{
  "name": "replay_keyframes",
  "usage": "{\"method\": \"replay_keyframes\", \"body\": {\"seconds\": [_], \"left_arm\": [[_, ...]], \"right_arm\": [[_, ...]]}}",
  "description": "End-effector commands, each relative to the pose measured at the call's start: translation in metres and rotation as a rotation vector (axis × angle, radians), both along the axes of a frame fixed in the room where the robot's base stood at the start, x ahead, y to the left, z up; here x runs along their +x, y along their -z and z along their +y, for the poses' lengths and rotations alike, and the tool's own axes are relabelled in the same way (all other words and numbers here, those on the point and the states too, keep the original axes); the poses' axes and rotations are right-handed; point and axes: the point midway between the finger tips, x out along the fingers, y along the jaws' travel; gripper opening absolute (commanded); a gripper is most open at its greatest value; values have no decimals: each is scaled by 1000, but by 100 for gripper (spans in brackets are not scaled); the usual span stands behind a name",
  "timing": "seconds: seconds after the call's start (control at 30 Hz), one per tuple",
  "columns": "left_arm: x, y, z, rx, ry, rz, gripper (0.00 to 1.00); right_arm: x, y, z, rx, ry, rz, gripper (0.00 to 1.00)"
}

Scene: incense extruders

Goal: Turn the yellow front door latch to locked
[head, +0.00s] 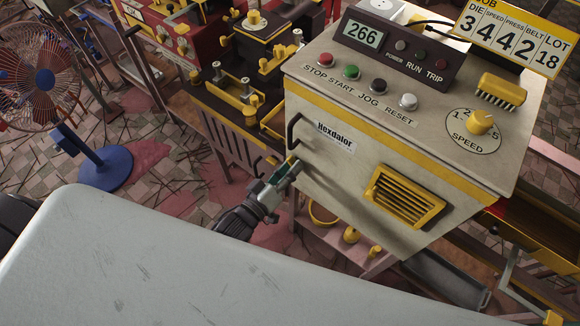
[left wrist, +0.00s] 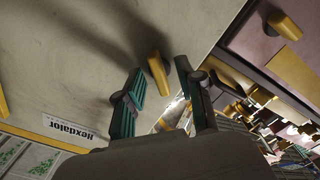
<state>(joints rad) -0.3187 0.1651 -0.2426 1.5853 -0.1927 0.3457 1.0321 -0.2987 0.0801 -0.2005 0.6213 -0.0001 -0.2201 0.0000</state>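The yellow front door latch (left wrist: 158,76) is a short yellow bar on a dark round base, on the pale front of the Hexdalor machine (head: 335,185). In the left wrist view it stands between the two green-padded fingers of my left gripper (left wrist: 161,72), with a gap on each side. The fingers are open and hold nothing. In the head view my left gripper (head: 285,173) is at the left edge of the machine front, below the dark door handle, and it mostly hides the latch. My right gripper is not in view.
A yellow vent (head: 404,196) is right of my left gripper on the machine front. A second yellow knob (left wrist: 286,26) shows on a neighbouring panel in the left wrist view. A stand with yellow parts (head: 350,235) is below. A blue fan (head: 105,168) stands far left.

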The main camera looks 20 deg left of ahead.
Motion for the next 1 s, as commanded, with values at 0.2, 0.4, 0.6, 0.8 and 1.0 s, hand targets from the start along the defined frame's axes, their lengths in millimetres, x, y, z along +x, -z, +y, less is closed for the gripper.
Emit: {"method": "replay_keyframes", "body": {"seconds": [0.2,0.4,0.6,0.8,1.0], "left_arm": [[2,0,-1,0,0,0,38],[1,0,-1,0,0,0,16],[1,0,-1,0,0,0,0],[1,0,0,8,0,-3,0],[1,-1,0,63,0,-23,0]], "right_arm": [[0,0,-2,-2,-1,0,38],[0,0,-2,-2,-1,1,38],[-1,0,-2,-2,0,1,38],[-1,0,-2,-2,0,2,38],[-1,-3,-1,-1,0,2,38]]}}
